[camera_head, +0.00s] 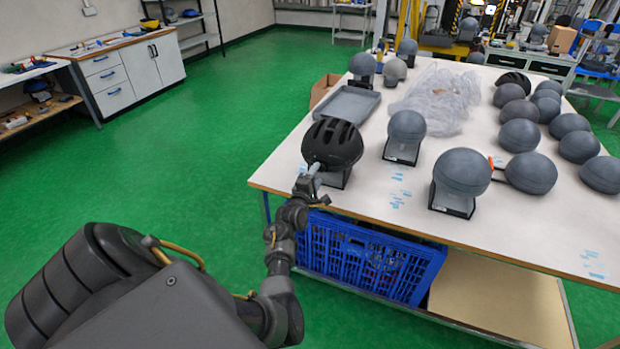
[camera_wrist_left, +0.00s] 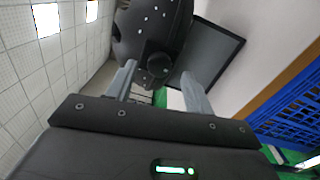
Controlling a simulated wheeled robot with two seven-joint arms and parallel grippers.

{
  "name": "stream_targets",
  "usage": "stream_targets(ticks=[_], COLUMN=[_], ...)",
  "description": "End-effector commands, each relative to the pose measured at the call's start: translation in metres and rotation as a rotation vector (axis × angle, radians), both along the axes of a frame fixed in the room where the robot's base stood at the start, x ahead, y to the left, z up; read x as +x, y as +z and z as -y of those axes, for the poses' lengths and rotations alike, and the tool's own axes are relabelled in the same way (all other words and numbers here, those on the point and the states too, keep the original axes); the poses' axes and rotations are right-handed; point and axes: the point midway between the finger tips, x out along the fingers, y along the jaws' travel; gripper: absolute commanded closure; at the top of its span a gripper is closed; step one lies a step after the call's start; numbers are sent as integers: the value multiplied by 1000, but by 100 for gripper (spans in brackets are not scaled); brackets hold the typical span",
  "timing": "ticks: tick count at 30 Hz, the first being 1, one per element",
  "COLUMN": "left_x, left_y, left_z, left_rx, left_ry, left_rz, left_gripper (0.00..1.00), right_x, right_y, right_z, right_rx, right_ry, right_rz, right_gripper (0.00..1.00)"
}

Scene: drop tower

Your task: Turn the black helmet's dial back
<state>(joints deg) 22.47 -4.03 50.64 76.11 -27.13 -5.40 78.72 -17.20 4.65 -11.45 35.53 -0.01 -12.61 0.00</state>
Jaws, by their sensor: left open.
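The black vented helmet (camera_head: 332,142) sits on a stand at the near left corner of the table (camera_head: 440,205). In the left wrist view the helmet (camera_wrist_left: 135,28) is at the top, with its round black dial (camera_wrist_left: 158,64) facing me. My left gripper (camera_head: 312,172) is at the near side of the helmet; it also shows in the left wrist view (camera_wrist_left: 160,82). Its two grey fingers are apart, one on each side below the dial. I cannot tell whether either finger touches the dial. My right gripper is in neither view.
A grey tray (camera_head: 347,104) and clear plastic wrap (camera_head: 440,95) lie behind the helmet. A blue crate (camera_head: 365,260) is under the table edge. Green floor is free at left.

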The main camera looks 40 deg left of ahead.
Motion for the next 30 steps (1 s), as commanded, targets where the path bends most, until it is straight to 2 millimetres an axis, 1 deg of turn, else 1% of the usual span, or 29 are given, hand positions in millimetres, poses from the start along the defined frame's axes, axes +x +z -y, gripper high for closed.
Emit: stream_targets(ticks=[1,6,9,12,18,30], left_x=[-11,-42,-57,-68,-75,-75], left_y=[-3,-4,-4,-4,-3,-3], left_z=[4,15,20,24,27,27], left_rx=[1,1,0,0,-1,-1], left_ry=[1,1,2,1,1,1], left_rz=[-1,-1,-1,-1,0,0], left_gripper=[48,48,48,48,48,48], right_x=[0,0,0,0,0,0], right_y=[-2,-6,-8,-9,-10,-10], right_z=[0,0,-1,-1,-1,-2], right_rx=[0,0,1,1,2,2], right_ry=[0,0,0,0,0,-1], right_rz=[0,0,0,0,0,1], right_gripper=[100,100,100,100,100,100])
